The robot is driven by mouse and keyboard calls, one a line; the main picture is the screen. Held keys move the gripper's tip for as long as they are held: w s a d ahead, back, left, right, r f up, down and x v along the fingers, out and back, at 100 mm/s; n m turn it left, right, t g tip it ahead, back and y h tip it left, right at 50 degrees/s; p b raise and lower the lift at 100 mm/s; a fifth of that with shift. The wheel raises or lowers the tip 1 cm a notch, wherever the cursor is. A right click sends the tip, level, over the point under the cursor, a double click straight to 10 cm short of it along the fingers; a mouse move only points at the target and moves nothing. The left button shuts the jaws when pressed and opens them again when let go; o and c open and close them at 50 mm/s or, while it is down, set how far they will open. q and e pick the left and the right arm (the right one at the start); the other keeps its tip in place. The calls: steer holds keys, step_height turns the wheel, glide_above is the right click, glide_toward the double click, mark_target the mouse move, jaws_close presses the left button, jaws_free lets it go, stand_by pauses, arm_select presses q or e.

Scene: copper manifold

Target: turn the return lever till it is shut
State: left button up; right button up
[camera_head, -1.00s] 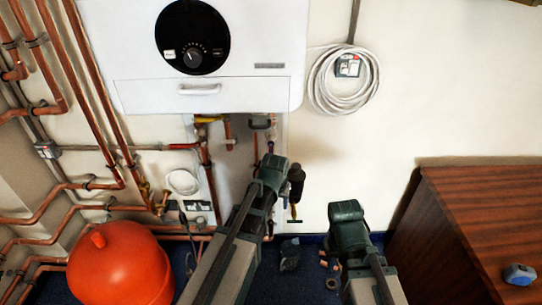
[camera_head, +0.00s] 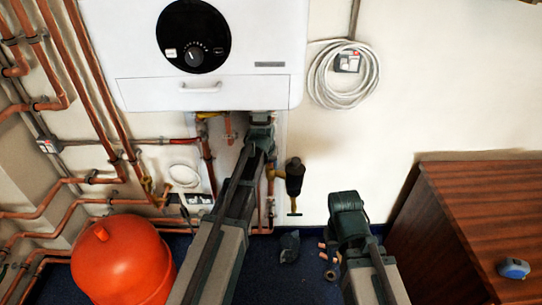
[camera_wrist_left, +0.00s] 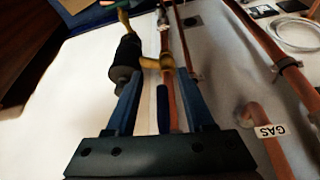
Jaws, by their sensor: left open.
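My left gripper (camera_head: 261,122) is just below the white boiler's underside in the head view, where its fingers are hidden. In the left wrist view the blue fingers of my left gripper (camera_wrist_left: 160,80) are apart. Between them are a copper pipe (camera_wrist_left: 174,112) and a narrow blue bar (camera_wrist_left: 162,108), which looks like the return lever, lying along the pipe. A brass fitting (camera_wrist_left: 158,63) is near the fingertips. I cannot tell whether either finger touches the bar. My right gripper (camera_head: 346,208) is low at the right, away from the pipes, its jaws hidden.
A black cylindrical filter (camera_head: 294,180) hangs right of my left arm; it also shows beside the left finger in the wrist view (camera_wrist_left: 127,58). A pipe labelled GAS (camera_wrist_left: 265,135) is at the right there. An orange vessel (camera_head: 122,262) and wooden cabinet (camera_head: 470,215) flank the floor.

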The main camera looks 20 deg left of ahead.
arm_select(q)
steer(key=w, duration=0.6)
steer(key=shift+w+a+f+b, duration=0.3)
steer(key=shift+f+b, duration=0.3)
steer(key=shift+b, duration=0.05)
jaws_close()
stand_by(0.7)
